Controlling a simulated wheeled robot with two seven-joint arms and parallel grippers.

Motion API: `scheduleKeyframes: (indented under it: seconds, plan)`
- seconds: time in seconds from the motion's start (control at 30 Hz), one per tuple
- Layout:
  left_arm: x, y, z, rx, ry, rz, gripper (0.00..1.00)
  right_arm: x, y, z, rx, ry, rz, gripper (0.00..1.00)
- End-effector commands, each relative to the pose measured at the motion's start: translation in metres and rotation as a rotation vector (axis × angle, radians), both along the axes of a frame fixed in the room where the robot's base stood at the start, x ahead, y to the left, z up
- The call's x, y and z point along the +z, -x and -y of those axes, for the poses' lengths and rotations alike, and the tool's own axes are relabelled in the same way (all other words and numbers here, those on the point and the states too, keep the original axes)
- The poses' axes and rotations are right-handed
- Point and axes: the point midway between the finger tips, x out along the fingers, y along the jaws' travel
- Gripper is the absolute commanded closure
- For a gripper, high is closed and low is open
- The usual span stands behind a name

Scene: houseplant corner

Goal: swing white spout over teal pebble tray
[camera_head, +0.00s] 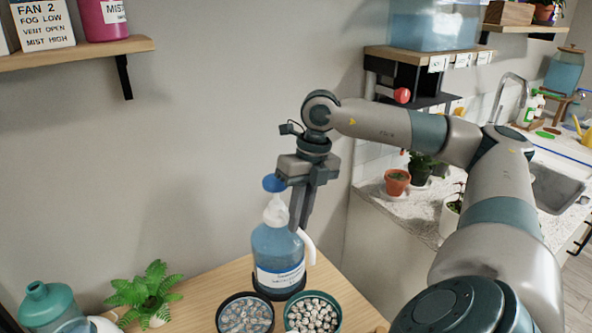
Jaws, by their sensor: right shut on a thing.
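A blue bottle (275,248) with a white neck and a blue knob (273,183) stands on the wooden table. Its white spout (307,246) curves down on the bottle's right side. The spout's upper part is hidden behind my right gripper (299,224), which points down and is shut on the spout. The teal pebble tray (339,315), holding grey-white pebbles, is at the front right of the bottle. The spout's lower end shows behind and above this tray in the picture; I cannot tell whether it is over the rim. My left gripper is not in view.
A dark tray (221,310) with pebbles stands left of the teal one, close beside it. A fern (146,292) and a green bottle (48,304) are at the left. A wall shelf (75,54) is at upper left. A counter with pots and a sink (556,188) is at the right.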

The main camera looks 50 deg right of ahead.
Motion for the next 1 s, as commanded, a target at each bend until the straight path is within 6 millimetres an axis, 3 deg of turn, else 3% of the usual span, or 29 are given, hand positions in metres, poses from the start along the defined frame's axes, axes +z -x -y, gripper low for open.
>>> scheduleKeyframes:
  seconds: [0.13, 0.17, 0.23, 0.67, 0.87, 1.0]
  plan:
    - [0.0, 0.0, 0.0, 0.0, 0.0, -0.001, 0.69, 0.002, -0.001, 0.001, 0.0, 0.003, 0.003, 1.0]
    - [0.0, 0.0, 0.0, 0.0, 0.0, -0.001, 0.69, 0.002, -0.001, 0.001, 0.0, 0.003, 0.003, 0.87]
    - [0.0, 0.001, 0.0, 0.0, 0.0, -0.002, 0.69, 0.002, -0.001, 0.001, 0.0, 0.003, 0.003, 0.71]
    - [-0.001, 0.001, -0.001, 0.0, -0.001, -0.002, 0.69, 0.004, -0.001, 0.001, -0.001, 0.002, 0.003, 0.71]
    - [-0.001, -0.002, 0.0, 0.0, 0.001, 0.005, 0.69, 0.02, 0.0, 0.004, -0.001, 0.0, 0.004, 0.71]
    - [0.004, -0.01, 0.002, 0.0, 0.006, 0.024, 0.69, 0.042, 0.001, 0.008, -0.001, 0.0, 0.006, 0.71]
